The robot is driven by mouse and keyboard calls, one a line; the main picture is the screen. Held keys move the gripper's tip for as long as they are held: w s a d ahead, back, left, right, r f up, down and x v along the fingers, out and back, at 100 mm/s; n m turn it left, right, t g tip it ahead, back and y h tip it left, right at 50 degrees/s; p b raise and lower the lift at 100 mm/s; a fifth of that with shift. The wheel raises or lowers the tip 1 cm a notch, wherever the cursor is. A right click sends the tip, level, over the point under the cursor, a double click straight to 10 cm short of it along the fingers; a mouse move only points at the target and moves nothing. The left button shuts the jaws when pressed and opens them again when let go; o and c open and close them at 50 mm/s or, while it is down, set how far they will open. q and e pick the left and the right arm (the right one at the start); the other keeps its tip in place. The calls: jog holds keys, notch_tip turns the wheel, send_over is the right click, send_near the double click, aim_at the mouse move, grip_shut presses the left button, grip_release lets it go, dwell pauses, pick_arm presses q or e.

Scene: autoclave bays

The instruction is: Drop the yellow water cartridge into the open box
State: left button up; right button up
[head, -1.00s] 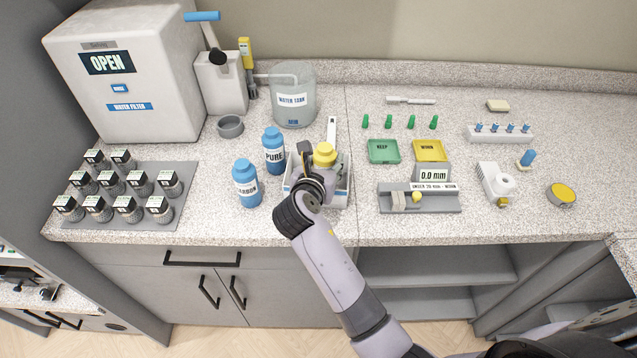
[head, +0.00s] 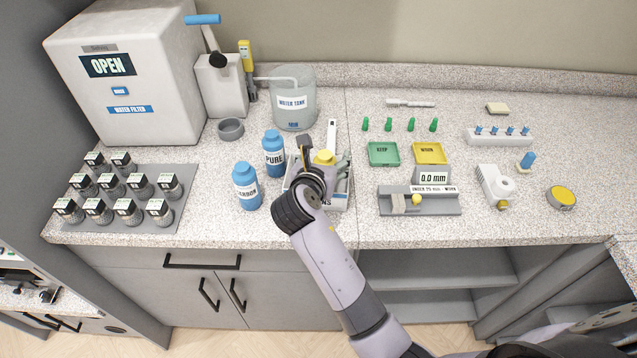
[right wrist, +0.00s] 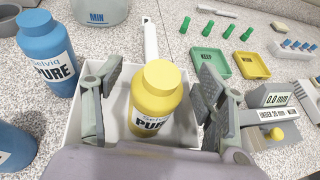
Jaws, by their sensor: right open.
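The yellow cartridge (head: 324,157) stands upright, or nearly so, inside the open white box (head: 346,187). In the right wrist view the cartridge (right wrist: 157,103) has its label facing me, and the box wall (right wrist: 73,130) shows around it. My right gripper (head: 323,155) is open over the box, its fingers on either side of the cartridge. In the right wrist view gaps show between both fingers (right wrist: 161,80) and the cartridge. The cartridge's base is hidden, so I cannot see its contact with the box floor. My left gripper is not in view.
The water tank (head: 294,98) is behind. Green (head: 384,153) and yellow (head: 430,153) trays and a gauge (head: 420,200) are to the right. The counter's front edge is close.

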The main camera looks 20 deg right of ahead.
notch_tip(320, 180, up, 8)
jog(key=shift+f, duration=0.1)
dwell(0.5)
